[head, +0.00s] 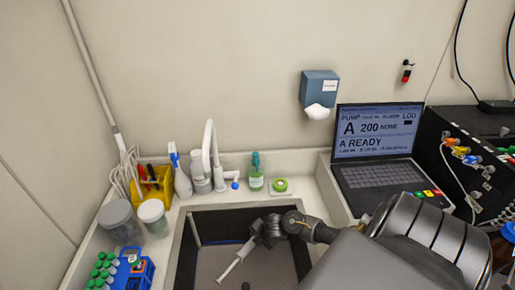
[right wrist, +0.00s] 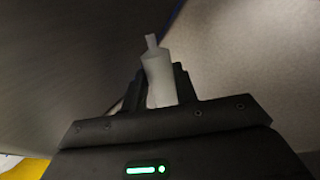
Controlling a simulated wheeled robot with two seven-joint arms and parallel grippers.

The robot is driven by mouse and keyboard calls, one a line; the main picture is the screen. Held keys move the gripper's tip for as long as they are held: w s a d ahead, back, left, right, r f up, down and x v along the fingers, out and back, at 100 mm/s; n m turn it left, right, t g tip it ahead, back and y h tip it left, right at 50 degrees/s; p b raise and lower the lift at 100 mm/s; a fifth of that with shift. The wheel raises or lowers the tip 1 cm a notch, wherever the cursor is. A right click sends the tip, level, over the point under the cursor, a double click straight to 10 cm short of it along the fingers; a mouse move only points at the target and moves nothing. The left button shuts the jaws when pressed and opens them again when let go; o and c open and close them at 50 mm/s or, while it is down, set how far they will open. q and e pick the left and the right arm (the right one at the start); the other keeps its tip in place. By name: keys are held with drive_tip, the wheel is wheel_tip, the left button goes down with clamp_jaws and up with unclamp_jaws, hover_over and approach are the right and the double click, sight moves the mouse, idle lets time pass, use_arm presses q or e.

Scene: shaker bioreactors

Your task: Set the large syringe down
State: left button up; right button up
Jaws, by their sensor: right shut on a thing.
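The large syringe (head: 232,266) is a pale, slim tube, tilted with its narrow end down to the left, over the dark sink basin in the head view. My right gripper (head: 256,243) is shut on it, above or inside the basin. In the right wrist view the syringe (right wrist: 158,75) stands out between the two dark fingers of the right gripper (right wrist: 160,88), with its narrow tip away from the camera. Whether the syringe touches the basin floor cannot be told. My left gripper is not in view.
The sink (head: 214,268) has a white faucet (head: 209,145) behind it. A laptop (head: 378,150) and a black device (head: 475,150) stand at right.

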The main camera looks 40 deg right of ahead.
drive_tip(key=shift+w+d+f+b, duration=0.1)
drive_tip(key=shift+w+f+b, duration=0.05)
drive_tip(key=shift+f+b, duration=0.7)
drive_tip(key=shift+w+f+b, duration=0.1)
drive_tip(key=shift+f+b, duration=0.55)
drive_tip(key=shift+f, duration=0.4)
drive_tip(key=shift+f+b, duration=0.5)
drive_tip(key=shift+f, duration=0.05)
drive_tip(key=o, duration=1)
drive_tip(key=shift+r+p, duration=0.25)
drive_tip(key=shift+p, duration=0.05)
drive_tip(key=shift+p+v, duration=4.4)
drive_tip(key=shift+v, duration=1.95)
